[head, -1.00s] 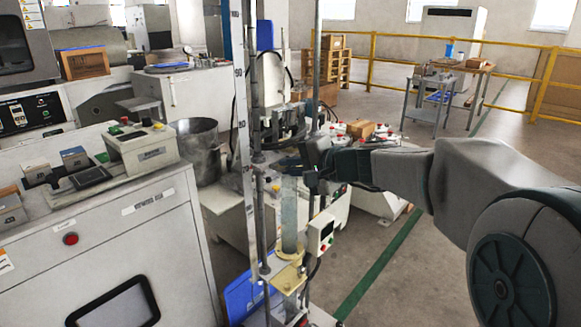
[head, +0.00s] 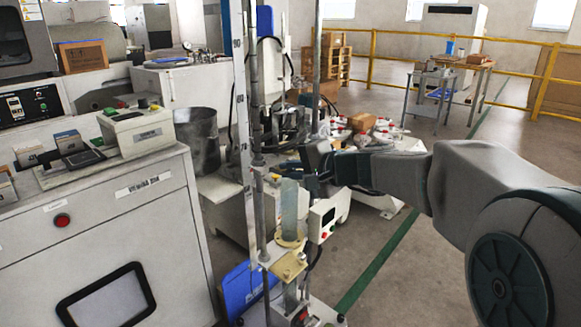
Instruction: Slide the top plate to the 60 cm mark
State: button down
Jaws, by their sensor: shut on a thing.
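The test stand has two upright metal rods and a pale vertical ruler strip (head: 241,100) with dark marks, too small to read surely. The top plate (head: 270,164) crosses between the rods, seen nearly edge-on and partly hidden. My gripper (head: 306,168) reaches in from the right and is shut on the plate's right side; the fingertips are small and dark, so the contact is hard to make out. A grey-green clear tube (head: 290,207) stands below the plate, above a cream lower plate (head: 289,265).
A white box with a display (head: 322,222) sits on the stand just below my gripper. A control cabinet (head: 100,240) fills the left, with a metal bucket (head: 198,138) behind it. A cluttered low machine (head: 375,135) stands behind my arm. Floor is open at right.

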jog(key=shift+f, duration=0.2)
jog(key=shift+f, duration=1.7)
jog(key=c, duration=2)
grip_release()
jog(key=shift+f, duration=0.1)
jog(key=o, duration=0.4)
jog(key=shift+o, duration=0.2)
jog(key=v, duration=0.7)
